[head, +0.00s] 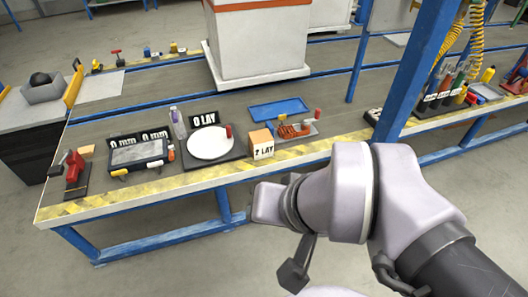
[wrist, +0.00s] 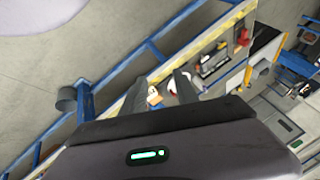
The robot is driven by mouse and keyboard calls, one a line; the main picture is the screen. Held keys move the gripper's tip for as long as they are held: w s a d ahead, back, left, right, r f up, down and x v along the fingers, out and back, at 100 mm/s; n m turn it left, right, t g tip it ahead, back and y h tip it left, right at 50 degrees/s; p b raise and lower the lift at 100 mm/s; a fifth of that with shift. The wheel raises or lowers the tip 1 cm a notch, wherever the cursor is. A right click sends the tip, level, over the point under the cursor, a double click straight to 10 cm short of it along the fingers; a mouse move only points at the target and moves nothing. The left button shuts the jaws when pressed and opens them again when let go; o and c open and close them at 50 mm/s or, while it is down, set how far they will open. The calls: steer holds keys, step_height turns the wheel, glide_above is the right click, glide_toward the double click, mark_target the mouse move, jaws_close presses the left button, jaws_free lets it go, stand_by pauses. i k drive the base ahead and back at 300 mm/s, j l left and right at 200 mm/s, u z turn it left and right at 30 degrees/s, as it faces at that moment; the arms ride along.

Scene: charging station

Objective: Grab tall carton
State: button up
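A small box-shaped carton (head: 262,143) with a tan top and a white face lettered "? LAY" stands near the front edge of the workbench (head: 215,177). It is the most carton-like thing on the bench; I cannot tell if it is the tall carton. In the wrist view it shows small as a tan and white block (wrist: 153,98), seen between the fingers and some way beyond them. My gripper (wrist: 160,90) is open and empty, with its two dark fingers apart. In the head view my arm is in front of the bench, and the fingers are not clear.
A round white plate (head: 210,143) is left of the carton, with a clear bottle (head: 178,123) behind it. A blue tray (head: 278,109) is behind the carton. A blue post (head: 415,75) rises to the right. A large white bin (head: 258,50) stands farther back.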

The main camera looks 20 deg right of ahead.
mark_target(262, 143)
steer(key=i+z, duration=0.2)
steer(key=i, duration=0.3)
steer(key=i+j+z, duration=0.2)
steer(key=i, duration=0.3)
steer(key=i+j+z, duration=0.2)
steer(key=i, duration=0.25)
